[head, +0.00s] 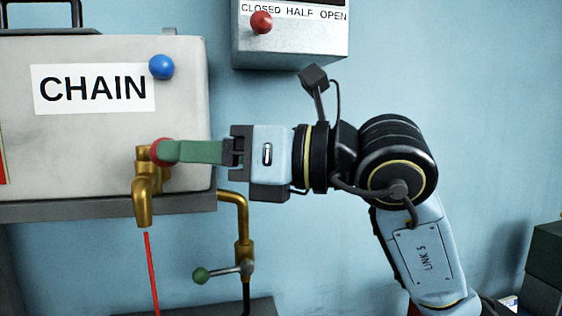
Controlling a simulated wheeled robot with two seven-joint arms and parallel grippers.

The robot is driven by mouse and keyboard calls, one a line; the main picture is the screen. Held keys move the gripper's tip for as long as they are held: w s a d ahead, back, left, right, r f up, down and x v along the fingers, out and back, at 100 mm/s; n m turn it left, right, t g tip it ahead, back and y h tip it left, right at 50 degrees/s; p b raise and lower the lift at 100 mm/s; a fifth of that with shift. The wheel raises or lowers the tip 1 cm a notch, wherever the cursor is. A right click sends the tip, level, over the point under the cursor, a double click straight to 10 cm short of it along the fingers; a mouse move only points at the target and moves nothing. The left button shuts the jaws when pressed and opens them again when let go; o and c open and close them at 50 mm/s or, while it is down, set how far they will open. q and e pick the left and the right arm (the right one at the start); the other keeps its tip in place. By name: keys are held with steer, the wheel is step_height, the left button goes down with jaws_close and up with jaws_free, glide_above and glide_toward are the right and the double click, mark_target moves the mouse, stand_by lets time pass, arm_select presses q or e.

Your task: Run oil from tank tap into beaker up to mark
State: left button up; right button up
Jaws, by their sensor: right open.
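The grey tank (100,120) labelled CHAIN is at the left. A brass tap (146,195) sticks out from its lower front, with its spout pointing down. A red knob (160,151) shows at the top of the tap. My right gripper (172,151) reaches in from the right with its green fingers at this knob. It is open; one finger hides the other, and I cannot tell whether they touch the knob. A thin red line (151,270) runs down from just below the spout; I cannot tell if it is oil. No beaker and no left gripper show.
A blue ball (161,67) sits on the tank's front. A wall box (292,45) marked CLOSED, HALF, OPEN has a red knob (261,22). A brass pipe (241,215) with a green-ended lever (202,275) stands below my gripper. Dark boxes (545,265) are at the lower right.

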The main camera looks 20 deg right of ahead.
steer(key=b+v, duration=0.2)
steer(key=v, duration=0.8)
steer(key=shift+s+a, duration=0.1)
